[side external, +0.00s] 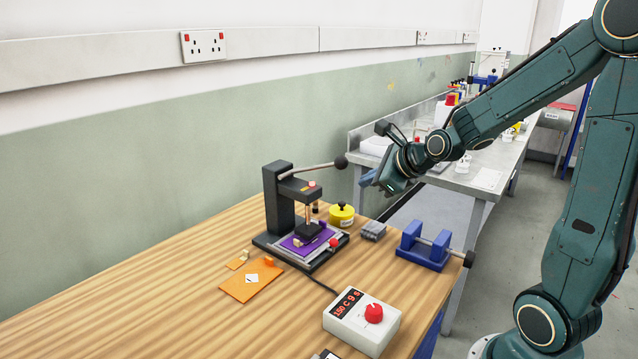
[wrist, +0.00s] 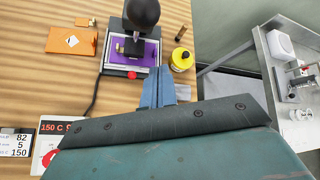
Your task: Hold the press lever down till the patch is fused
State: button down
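The heat press (side external: 279,205) stands on the wooden bench. Its lever (side external: 312,168) slants slightly upward to the right and ends in a black ball knob (side external: 340,162); the knob also shows large in the wrist view (wrist: 142,12). A purple sheet (side external: 297,245) lies on the press bed under the dark press head (side external: 309,230); I cannot tell whether they touch. The patch itself is not clearly distinguishable. My gripper (side external: 366,179) is just right of the knob and apart from it. Its blue fingers (wrist: 157,88) are together with nothing between them.
A white control box (side external: 362,320) with a red dial reads 150 C 9 s. A yellow tin (side external: 342,215), grey block (side external: 373,231) and blue stand (side external: 424,246) sit right of the press. An orange sheet (side external: 246,286) lies in front. A metal bench (side external: 478,180) stands behind.

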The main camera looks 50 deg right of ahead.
jog(key=shift+w+a+r, duration=0.4)
jog(key=shift+w+r, duration=0.1)
jog(key=shift+w, duration=0.25)
jog(key=shift+w+a+r, duration=0.35)
jog(key=shift+w+r, duration=0.15)
jog(key=shift+w, duration=0.25)
jog(key=shift+w+r+g, duration=0.25)
jog(key=shift+r+g, duration=0.5)
jog(key=shift+g, duration=0.05)
jog(key=shift+w+r+g, duration=0.25)
jog(key=shift+w+r, duration=0.1)
jog(key=shift+r, duration=0.35)
jog(key=shift+w+r+g, duration=0.25)
jog(key=shift+w+r, duration=0.05)
jog(key=shift+r, duration=0.35)
jog(key=w+r+g, duration=0.2)
jog(key=w+r, duration=0.2)
jog(key=r, duration=0.1)
jog(key=shift+g, duration=0.3)
jog(key=shift+w+r+n, duration=0.1)
jog(key=shift+w+n, duration=0.1)
jog(key=shift+n, duration=0.1)
